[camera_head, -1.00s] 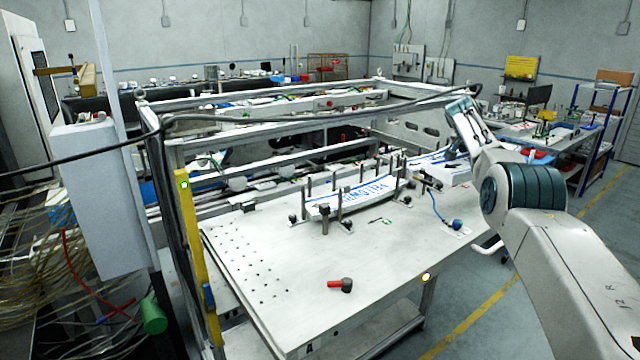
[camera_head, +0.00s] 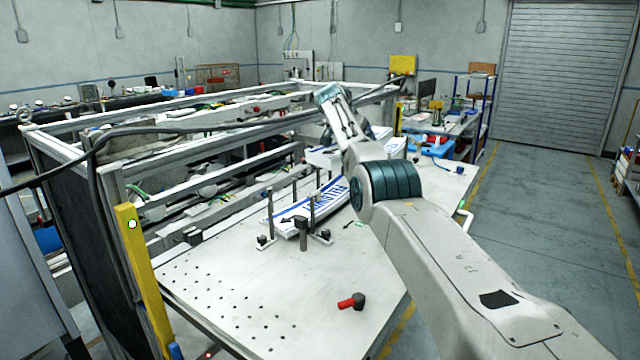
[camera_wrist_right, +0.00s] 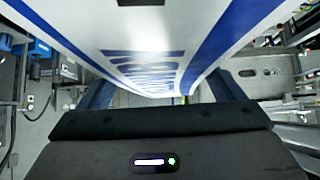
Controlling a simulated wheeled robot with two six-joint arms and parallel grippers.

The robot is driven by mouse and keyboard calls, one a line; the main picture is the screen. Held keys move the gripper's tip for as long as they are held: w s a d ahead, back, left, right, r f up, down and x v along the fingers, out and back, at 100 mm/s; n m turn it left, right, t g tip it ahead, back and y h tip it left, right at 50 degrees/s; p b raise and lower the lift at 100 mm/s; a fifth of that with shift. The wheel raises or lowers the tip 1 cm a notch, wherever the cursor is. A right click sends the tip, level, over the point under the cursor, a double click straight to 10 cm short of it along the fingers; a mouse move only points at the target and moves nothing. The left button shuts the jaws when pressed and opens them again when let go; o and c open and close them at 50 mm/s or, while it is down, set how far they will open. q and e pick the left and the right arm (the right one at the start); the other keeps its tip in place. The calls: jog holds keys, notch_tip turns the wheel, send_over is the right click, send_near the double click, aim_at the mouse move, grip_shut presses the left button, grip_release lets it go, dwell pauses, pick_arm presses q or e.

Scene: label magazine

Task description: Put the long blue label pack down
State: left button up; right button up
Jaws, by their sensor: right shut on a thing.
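The long blue label pack (camera_wrist_right: 150,35), white with blue stripes and blue lettering, fills the top of the right wrist view. My right gripper (camera_wrist_right: 155,92) is shut on it; its dark fingers show on either side. In the head view my right arm reaches over the far part of the table, and its own links hide the jaws. A white pack with blue lettering (camera_head: 335,194) lies between upright posts on the table (camera_head: 245,285). My left gripper is in no view.
Black upright posts (camera_head: 303,232) stand around the lying pack. A red-handled part (camera_head: 352,301) lies near the table's front edge. A metal frame (camera_head: 190,100) with a hanging cable runs behind the table. The perforated front left of the table is clear.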

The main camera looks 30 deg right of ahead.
aim_at(318, 152)
jog(key=shift+a+f+b, duration=0.45)
jog(key=shift+a+b, duration=0.05)
jog(key=shift+b, duration=0.15)
jog(key=a, duration=0.3)
jog(key=a+p, duration=0.1)
jog(key=shift+a+r, duration=0.2)
jog(key=shift+r, duration=0.1)
jog(key=s+a+p, duration=0.1)
jog(key=a, duration=0.2)
jog(key=s+a+p, duration=0.1)
jog(key=a, duration=0.2)
jog(key=s+a+p, duration=0.1)
jog(key=a+p, duration=0.1)
jog(key=a, duration=0.1)
jog(key=shift+a+f, duration=0.15)
jog(key=shift+f, duration=0.25)
jog(key=shift+a, duration=0.1)
jog(key=shift+s+f+p, duration=0.1)
jog(key=shift+f+p, duration=0.2)
jog(key=shift+p, duration=0.25)
notch_tip(318, 152, down, 2)
jog(key=shift+p, duration=0.85)
jog(key=shift+f, duration=0.55)
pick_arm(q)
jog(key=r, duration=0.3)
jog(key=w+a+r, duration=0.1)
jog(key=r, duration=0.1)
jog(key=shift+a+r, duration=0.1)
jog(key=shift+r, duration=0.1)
